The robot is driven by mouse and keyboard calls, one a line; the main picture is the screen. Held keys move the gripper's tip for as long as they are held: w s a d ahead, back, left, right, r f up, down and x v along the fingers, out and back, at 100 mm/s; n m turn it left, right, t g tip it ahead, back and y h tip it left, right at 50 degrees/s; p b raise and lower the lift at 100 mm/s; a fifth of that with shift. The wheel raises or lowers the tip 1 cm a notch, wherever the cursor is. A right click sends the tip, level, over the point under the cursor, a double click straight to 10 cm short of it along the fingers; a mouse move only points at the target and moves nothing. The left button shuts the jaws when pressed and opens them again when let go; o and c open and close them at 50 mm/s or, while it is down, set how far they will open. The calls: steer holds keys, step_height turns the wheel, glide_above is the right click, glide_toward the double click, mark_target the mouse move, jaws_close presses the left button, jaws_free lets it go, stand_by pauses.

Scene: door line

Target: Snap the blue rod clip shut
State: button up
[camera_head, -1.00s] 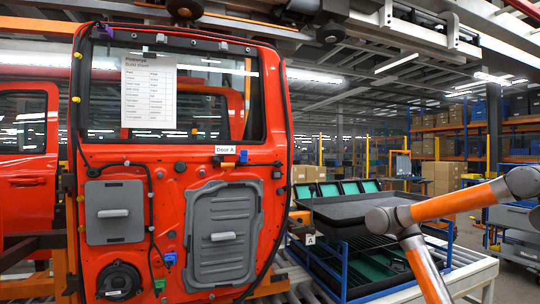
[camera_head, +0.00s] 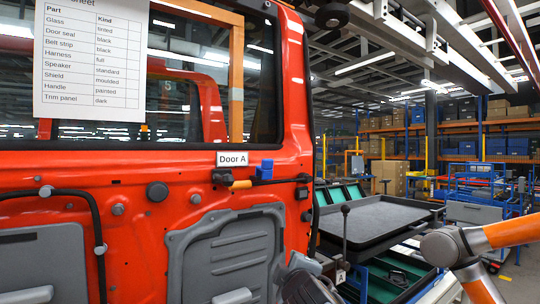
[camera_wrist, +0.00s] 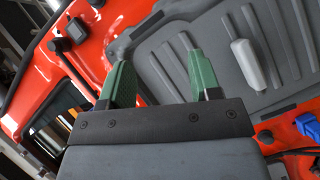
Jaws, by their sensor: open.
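The blue rod clip (camera_head: 265,168) is on the red door (camera_head: 120,205), just right of the Door A label in the head view. Its blue part stands upright beside a black rod, above and right of an orange clip part (camera_head: 240,184) that lies flat. My gripper (camera_wrist: 154,44) is open and empty, with two green fingers in front of the door by the grey shield panel. In the head view, part of my wrist shows low at the shield's right, below the clip.
The grey shield panel (camera_head: 225,255) has a pale handle (camera_wrist: 250,65) that stands out. Black fittings (camera_head: 303,193) line the door's right edge. A dark tray (camera_head: 380,228) stands right of the door.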

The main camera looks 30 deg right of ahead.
step_height(320, 180, up, 17)
steer(key=d+n+t+y+p, duration=0.2)
steer(key=n+t, duration=0.3)
steer(key=n, duration=0.6)
steer(key=n+g+y+p, duration=0.2)
steer(key=n+y, duration=0.4)
steer(key=n, duration=1.2)
glide_toward(270, 161)
steer(key=w+p, duration=0.1)
steer(key=w, duration=0.2)
steer(key=w+p, duration=0.1)
steer(key=w, duration=0.3)
steer(key=w+a+p, duration=0.1)
steer(key=w+p, duration=0.1)
steer(key=w, duration=0.1)
steer(key=shift+w+a+f, duration=0.1)
steer(key=shift+w+f, duration=0.05)
steer(key=shift+w, duration=0.2)
steer(key=shift+c, duration=0.3)
